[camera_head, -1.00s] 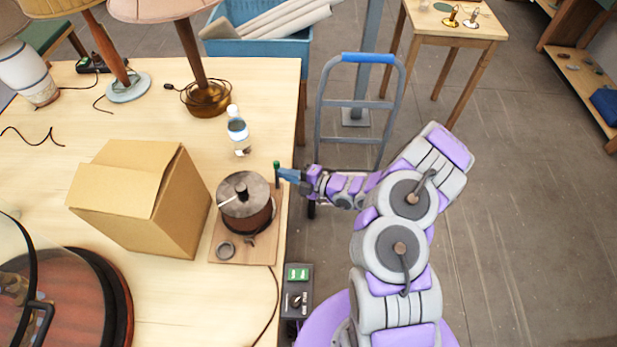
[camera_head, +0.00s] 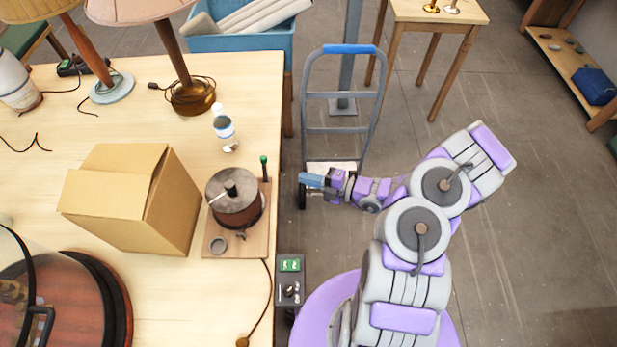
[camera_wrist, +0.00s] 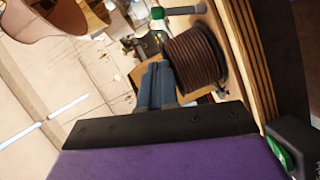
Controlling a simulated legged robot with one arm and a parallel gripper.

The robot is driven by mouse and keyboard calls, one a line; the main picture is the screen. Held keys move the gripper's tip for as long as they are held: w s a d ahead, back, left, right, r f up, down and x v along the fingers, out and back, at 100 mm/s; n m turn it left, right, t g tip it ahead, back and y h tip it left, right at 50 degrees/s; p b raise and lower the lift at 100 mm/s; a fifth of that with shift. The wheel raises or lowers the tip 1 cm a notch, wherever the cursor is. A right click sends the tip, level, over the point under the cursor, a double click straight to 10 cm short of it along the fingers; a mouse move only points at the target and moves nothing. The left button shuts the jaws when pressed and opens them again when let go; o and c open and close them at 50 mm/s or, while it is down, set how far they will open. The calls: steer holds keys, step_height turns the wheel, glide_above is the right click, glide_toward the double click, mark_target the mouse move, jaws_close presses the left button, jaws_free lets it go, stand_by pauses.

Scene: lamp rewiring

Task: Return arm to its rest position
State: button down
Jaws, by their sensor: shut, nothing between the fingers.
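My gripper (camera_head: 311,180) is at the end of my purple and grey arm, just right of the table's right edge in the head view. Its blue-grey fingers are shut with nothing between them; they also show together in the wrist view (camera_wrist: 156,86). The gripper points left toward the table and is apart from everything on it. The arm is bent, with its elbow to the right over the floor.
A spool of brown cord (camera_head: 235,210) stands on a wooden board beside a green-topped post (camera_head: 264,168). A control box (camera_head: 290,283) sits at the table edge. A cardboard box (camera_head: 130,200) and bottle (camera_head: 223,128) are on the table (camera_head: 180,290). A hand truck (camera_head: 343,130) stands behind my gripper.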

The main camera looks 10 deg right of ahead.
steer(key=shift+d, duration=0.25)
steer(key=shift+a, duration=0.3)
steer(key=s+a+r+n+g+b, duration=0.1)
steer(key=s+a+r+n+g, duration=0.5)
steer(key=r+n, duration=0.5)
steer(key=s+a+r+n+g+b, duration=0.2)
steer(key=s+a+r+n+g, duration=0.4)
steer(key=n, duration=0.8)
steer(key=s+d+r+n+t+h+b, duration=0.1)
steer(key=s+d+r+n+h+b, duration=0.2)
steer(key=s+d+n+h, duration=1.1)
steer(key=s+d+r+n, duration=0.1)
steer(key=s+n, duration=0.3)
steer(key=n, duration=0.2)
steer(key=shift+s+d+n, duration=0.2)
steer(key=shift+d+n, duration=0.05)
steer(key=shift+n, duration=0.05)
